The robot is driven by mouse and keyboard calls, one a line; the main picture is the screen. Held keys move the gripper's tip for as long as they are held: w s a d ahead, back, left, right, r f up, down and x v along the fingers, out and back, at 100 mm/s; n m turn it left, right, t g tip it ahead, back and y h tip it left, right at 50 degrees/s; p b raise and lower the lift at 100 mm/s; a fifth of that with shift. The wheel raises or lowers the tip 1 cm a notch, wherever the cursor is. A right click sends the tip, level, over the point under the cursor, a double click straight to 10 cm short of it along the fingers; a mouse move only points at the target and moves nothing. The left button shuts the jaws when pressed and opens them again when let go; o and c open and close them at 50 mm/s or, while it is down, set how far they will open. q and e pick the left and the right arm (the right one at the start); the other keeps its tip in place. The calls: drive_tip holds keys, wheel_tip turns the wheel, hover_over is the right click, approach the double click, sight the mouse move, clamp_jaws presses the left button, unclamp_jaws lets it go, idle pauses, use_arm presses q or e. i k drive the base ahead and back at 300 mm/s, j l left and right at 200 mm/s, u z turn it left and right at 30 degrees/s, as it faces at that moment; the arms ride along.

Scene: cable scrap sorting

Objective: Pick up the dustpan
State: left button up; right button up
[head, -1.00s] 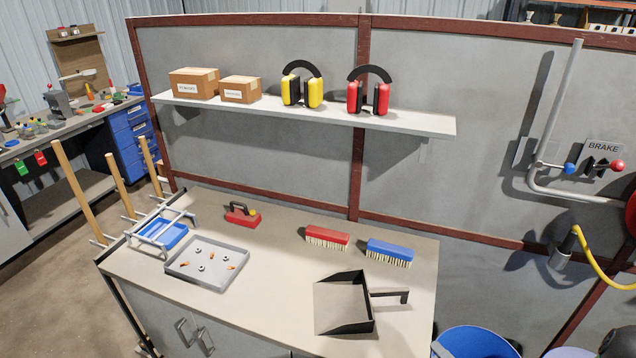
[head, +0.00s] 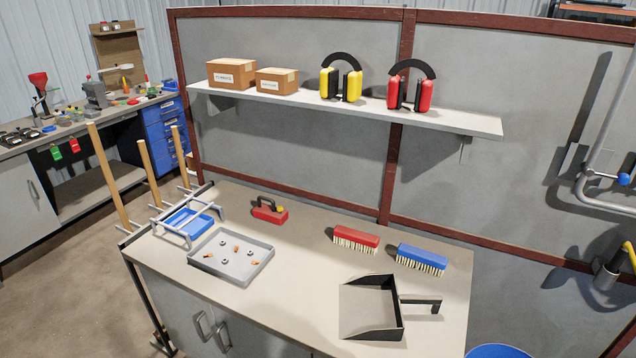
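The dustpan (head: 368,310) lies on the right part of the workbench top (head: 310,270). It has a grey pan with black walls, and its black handle (head: 421,300) points right. Its open side faces left. Neither of my grippers shows in the head view, and nothing touches the dustpan.
Behind the dustpan lie a red brush (head: 355,238) and a blue brush (head: 421,258). A grey tray (head: 208,266) with small parts, a blue tray (head: 190,224) in a rack and a red tool (head: 269,211) are left. A shelf (head: 455,121) hangs above. A blue bin (head: 498,351) stands right.

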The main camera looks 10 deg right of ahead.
sight(370, 309)
drive_tip(key=i+j+z, duration=0.95)
drive_tip(key=j, duration=0.4)
